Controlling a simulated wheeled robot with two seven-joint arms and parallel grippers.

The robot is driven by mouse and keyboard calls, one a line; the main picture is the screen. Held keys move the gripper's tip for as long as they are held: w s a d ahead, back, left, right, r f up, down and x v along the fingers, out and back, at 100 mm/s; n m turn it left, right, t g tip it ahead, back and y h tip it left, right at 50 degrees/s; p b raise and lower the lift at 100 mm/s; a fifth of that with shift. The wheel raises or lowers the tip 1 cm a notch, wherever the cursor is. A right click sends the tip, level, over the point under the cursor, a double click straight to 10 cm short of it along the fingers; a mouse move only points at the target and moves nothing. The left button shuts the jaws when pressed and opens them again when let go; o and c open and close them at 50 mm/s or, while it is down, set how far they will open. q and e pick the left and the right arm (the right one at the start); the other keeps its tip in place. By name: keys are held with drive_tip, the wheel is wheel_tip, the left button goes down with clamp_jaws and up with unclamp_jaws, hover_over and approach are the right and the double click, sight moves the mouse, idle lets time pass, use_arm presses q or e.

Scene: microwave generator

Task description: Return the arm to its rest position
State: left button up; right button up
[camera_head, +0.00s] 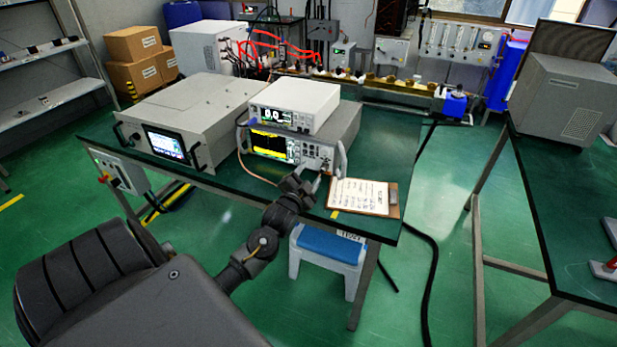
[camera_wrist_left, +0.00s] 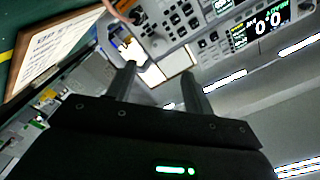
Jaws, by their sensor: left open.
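My left arm comes in from the lower left in the head view, and its gripper (camera_head: 312,178) is in front of the lower instrument with the yellow-lit screen (camera_head: 275,146), near its right-hand knobs. In the left wrist view the two fingers of the left gripper (camera_wrist_left: 160,85) stand apart with nothing between them, and the instrument's front panel (camera_wrist_left: 185,35) is beyond them. I cannot tell from these views whether the fingertips touch the panel. My right gripper is not in view.
A clipboard (camera_head: 360,196) lies right of the gripper on the green table (camera_head: 395,160). A white meter (camera_head: 294,104) sits on the lower instrument, and a wide grey unit (camera_head: 190,112) stands left. A blue-topped stool (camera_head: 328,243) is below the table's front edge. A second table (camera_head: 570,220) stands right.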

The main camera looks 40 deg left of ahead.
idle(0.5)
use_arm(q)
drive_tip(key=s+d+f+n+g+h, duration=0.2)
drive_tip(key=s+d+f+g+h, duration=0.3)
drive_tip(key=s+d+f, duration=0.7)
drive_tip(key=s+d+n+g+h, duration=0.1)
drive_tip(key=s+d+g, duration=0.4)
drive_tip(key=s, duration=0.6)
drive_tip(key=s+d+n+g, duration=0.1)
drive_tip(key=s+d+g, duration=0.3)
drive_tip(key=s+d, duration=0.5)
wheel_tip(320, 180, down, 28)
drive_tip(key=s+a+r, duration=0.1)
drive_tip(key=s+a, duration=0.1)
drive_tip(key=s, duration=0.1)
drive_tip(key=s+a+f+g, duration=0.2)
drive_tip(key=s+f, duration=1.3)
drive_tip(key=s, duration=0.1)
drive_tip(key=shift+a+f+m, duration=0.25)
drive_tip(key=shift+a+m, duration=0.15)
